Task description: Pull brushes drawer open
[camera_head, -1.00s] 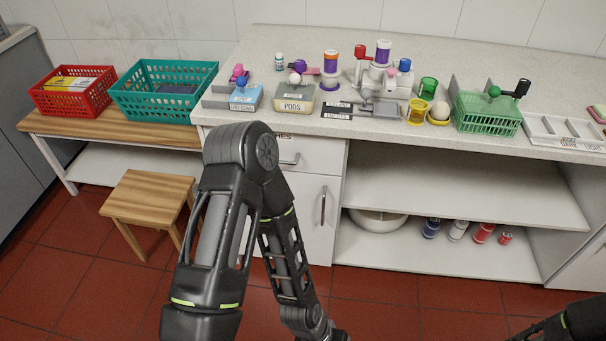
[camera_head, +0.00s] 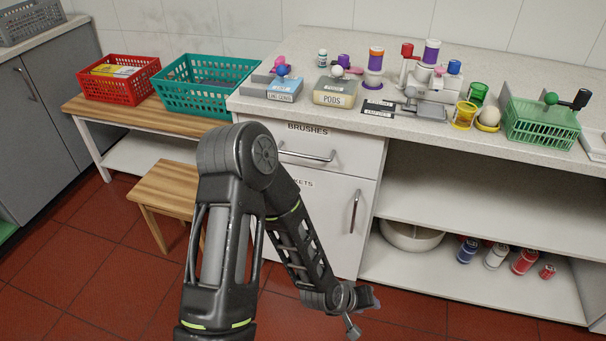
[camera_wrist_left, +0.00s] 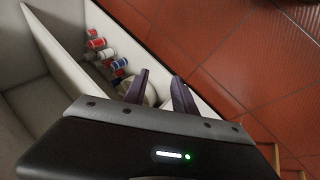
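The brushes drawer (camera_head: 335,150) is the white top drawer under the counter, marked BRUSHES, with a horizontal metal bar handle (camera_head: 306,157). It looks shut. My left arm stands in front of its left part and hides some of it. My left gripper (camera_head: 362,310) is low in front of the cabinet, well below the handle and apart from it. In the left wrist view its two fingers (camera_wrist_left: 158,88) are spread with nothing between them. My right gripper is in neither current view.
Below the drawer is a cabinet door (camera_head: 340,215) with a vertical handle. Open shelves (camera_head: 470,210) to the right hold a white bowl (camera_head: 410,236) and several bottles. A wooden stool (camera_head: 165,195) stands left of my arm. Baskets and small items fill the bench and counter.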

